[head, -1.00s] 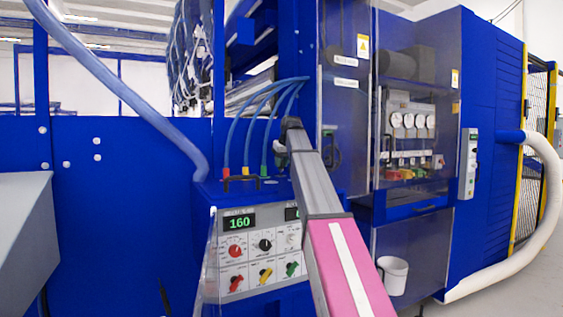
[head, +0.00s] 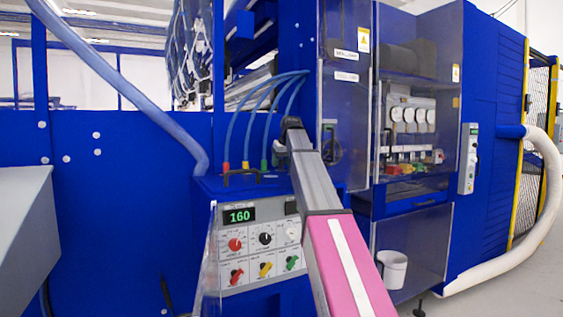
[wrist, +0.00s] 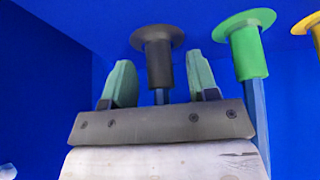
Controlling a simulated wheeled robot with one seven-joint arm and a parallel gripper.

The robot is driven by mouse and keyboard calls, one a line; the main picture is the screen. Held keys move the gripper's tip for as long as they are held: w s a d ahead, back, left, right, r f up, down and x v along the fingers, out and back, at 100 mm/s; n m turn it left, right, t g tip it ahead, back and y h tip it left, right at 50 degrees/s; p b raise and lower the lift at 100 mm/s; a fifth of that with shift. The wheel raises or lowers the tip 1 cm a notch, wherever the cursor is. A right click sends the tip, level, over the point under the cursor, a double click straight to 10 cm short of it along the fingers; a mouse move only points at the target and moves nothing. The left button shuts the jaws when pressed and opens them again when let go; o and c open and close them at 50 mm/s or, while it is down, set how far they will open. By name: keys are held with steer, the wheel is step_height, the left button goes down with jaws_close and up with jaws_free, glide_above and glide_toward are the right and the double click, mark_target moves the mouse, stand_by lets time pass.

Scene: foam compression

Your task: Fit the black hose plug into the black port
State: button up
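My gripper (wrist: 160,62) shows in the wrist view with two green fingers standing apart. The black hose plug (wrist: 159,65) is between them, with a narrow gap on each side. It has a wide dark disc (wrist: 157,35) at its top end, against the blue surface. I cannot tell whether this disc belongs to the plug or to the black port, or how far the plug sits in. A hose leaves the plug's lower end and passes behind the gripper body.
A green plug (wrist: 248,55) with its hose stands close to the right finger, and a yellow one (wrist: 314,30) is farther right. In the head view several blue hoses (head: 252,110) arch over the control box (head: 212,188). A clear-fronted cabinet (head: 410,150) stands to the right.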

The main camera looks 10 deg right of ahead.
steer(key=v, duration=1.1)
steer(key=shift+f, duration=0.1)
stand_by(0.5)
